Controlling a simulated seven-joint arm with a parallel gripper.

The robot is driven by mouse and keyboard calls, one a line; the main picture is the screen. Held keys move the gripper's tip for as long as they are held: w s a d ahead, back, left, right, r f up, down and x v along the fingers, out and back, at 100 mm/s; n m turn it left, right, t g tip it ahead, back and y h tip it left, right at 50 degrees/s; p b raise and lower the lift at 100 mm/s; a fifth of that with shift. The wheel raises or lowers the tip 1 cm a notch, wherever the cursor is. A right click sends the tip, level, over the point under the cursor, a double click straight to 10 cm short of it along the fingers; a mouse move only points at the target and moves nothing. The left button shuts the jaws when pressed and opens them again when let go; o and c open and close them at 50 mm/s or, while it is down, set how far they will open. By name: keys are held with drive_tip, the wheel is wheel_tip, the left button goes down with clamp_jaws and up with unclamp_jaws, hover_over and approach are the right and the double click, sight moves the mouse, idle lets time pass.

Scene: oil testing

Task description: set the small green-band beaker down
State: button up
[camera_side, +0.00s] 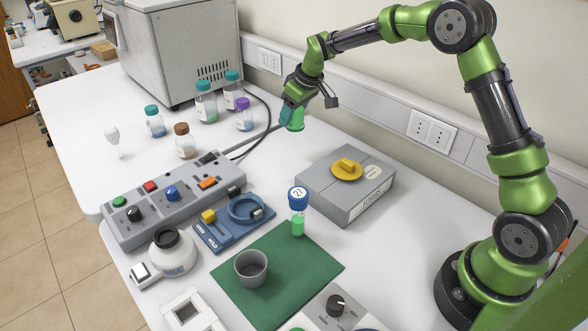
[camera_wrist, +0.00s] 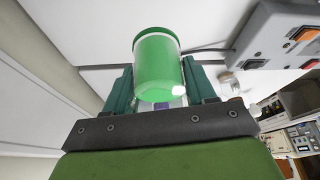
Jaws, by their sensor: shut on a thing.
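The small green-band beaker (camera_side: 296,121) is between the jaws of my gripper (camera_side: 287,108), near the back edge of the bench by the wall. In the wrist view the beaker (camera_wrist: 157,62) looks green with a paler rim band, and it sits between the two teal fingers of my gripper (camera_wrist: 155,82). My gripper is shut on it. In the side view the fingers cover part of the beaker. I cannot tell whether its base touches the bench or hangs above it.
Several capped bottles (camera_side: 206,106) stand left of my gripper, before a grey oven (camera_side: 180,50). A grey box with a yellow piece (camera_side: 345,188) lies nearer. A black cable (camera_side: 262,140) runs close by.

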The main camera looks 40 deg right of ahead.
drive_tip(key=a+f, duration=0.2)
drive_tip(key=w+a+f+n, duration=0.1)
drive_tip(key=a, duration=0.1)
drive_tip(key=a+f+n+y, duration=0.1)
drive_tip(key=a+f, duration=0.1)
drive_tip(key=shift+w+a+f, duration=0.15)
drive_tip(key=shift+a+f, duration=0.05)
drive_tip(key=shift+f, duration=2.2)
drive_tip(key=shift+f, duration=0.2)
drive_tip(key=o, duration=1.1)
